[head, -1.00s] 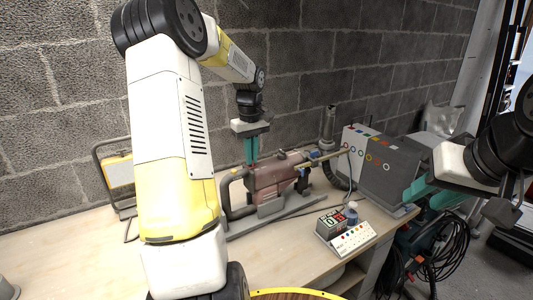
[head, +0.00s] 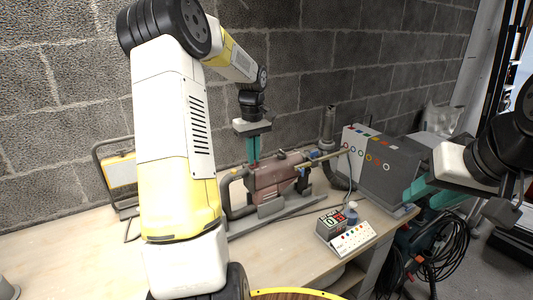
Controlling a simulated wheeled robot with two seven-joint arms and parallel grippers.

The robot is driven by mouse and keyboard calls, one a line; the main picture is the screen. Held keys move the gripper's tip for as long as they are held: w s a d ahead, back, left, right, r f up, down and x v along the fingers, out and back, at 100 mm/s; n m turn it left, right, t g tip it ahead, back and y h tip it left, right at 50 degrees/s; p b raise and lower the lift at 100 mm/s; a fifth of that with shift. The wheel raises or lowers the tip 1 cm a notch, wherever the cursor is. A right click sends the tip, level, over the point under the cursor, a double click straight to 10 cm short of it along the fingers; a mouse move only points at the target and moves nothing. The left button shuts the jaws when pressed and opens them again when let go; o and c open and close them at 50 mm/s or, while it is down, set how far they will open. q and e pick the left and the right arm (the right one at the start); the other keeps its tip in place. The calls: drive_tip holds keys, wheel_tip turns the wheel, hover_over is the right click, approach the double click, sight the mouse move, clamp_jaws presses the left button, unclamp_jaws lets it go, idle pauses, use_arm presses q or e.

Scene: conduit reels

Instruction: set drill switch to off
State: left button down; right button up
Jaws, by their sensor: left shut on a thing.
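The drill (head: 272,178), with a dark red body and a grey handle at its left end, lies on a grey stand on the workbench. My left gripper (head: 254,161) points straight down, its teal fingers close together at the top rear of the drill body. It is shut on a part of the drill there. The drill switch cannot be made out; the fingers may cover it. My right gripper (head: 418,190) is at the right, in front of the grey box's right end and away from the drill. Whether its teal fingers are open cannot be told.
A grey box (head: 388,172) with coloured ports stands right of the drill. A small panel with buttons (head: 352,239) and a display block (head: 330,223) sit near the bench's front edge. A yellow work lamp (head: 121,172) stands at left. The bench (head: 75,250) is clear at front left.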

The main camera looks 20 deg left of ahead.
sight(257, 165)
use_arm(q)
drive_tip(key=shift+w+d, duration=0.45)
drive_tip(key=shift+w, duration=0.05)
drive_tip(key=c, duration=1.6)
unclamp_jaws()
drive_tip(key=shift+o, duration=0.2)
drive_tip(key=shift+r, duration=0.15)
wheel_tip(257, 165, up, 8)
drive_tip(key=shift+f, duration=0.2)
